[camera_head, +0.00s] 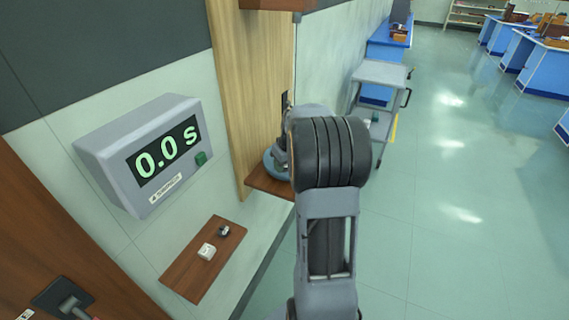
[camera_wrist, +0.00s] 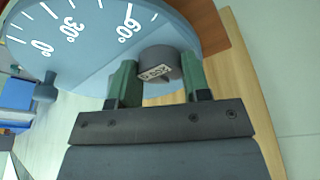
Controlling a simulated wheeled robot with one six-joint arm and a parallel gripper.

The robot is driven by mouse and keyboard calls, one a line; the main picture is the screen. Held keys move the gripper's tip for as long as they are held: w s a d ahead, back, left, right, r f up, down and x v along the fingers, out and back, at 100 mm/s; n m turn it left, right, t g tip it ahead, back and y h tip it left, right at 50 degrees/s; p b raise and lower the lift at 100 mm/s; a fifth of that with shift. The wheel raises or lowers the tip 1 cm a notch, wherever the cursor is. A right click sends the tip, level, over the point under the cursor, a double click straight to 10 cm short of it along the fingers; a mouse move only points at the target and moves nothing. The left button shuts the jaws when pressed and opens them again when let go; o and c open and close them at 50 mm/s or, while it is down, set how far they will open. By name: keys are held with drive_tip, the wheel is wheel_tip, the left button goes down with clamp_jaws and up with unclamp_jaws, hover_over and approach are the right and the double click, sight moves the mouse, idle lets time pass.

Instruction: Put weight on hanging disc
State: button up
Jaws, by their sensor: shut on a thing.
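My gripper (camera_wrist: 157,77) has two green fingers, shut on a dark grey cylindrical weight (camera_wrist: 160,56) with a small printed label, in the wrist view. The weight is in front of the blue-grey disc (camera_wrist: 85,50), near its 60° mark; I cannot tell whether they touch. The disc's white scale shows 0°, 30° and 60°. In the head view only part of the disc (camera_head: 271,166) shows, at the small wooden ledge, and my arm hides the rest of it, the held weight and my fingers.
A wall timer (camera_head: 150,150) reads 0.0 s. Below it, a wooden shelf (camera_head: 190,271) holds a white block (camera_head: 207,251) and a small dark piece (camera_head: 224,231). A tall wooden board (camera_head: 235,90) backs the disc. A grey cart (camera_head: 380,73) stands farther off; the floor to the right is clear.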

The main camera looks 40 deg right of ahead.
drive_tip(key=shift+f, duration=0.15)
drive_tip(key=o, duration=1)
drive_tip(key=v, duration=1.1)
drive_tip(key=s+a, duration=0.4)
drive_tip(key=a, duration=0.9)
drive_tip(key=shift+t, duration=0.3)
drive_tip(key=s+a+f, duration=0.1)
drive_tip(key=s+a, duration=0.2)
drive_tip(key=s+a+f, duration=0.2)
drive_tip(key=s+a, duration=0.2)
drive_tip(key=s+a+f, duration=0.2)
drive_tip(key=s+a, duration=0.1)
drive_tip(key=shift+s+a, duration=0.3)
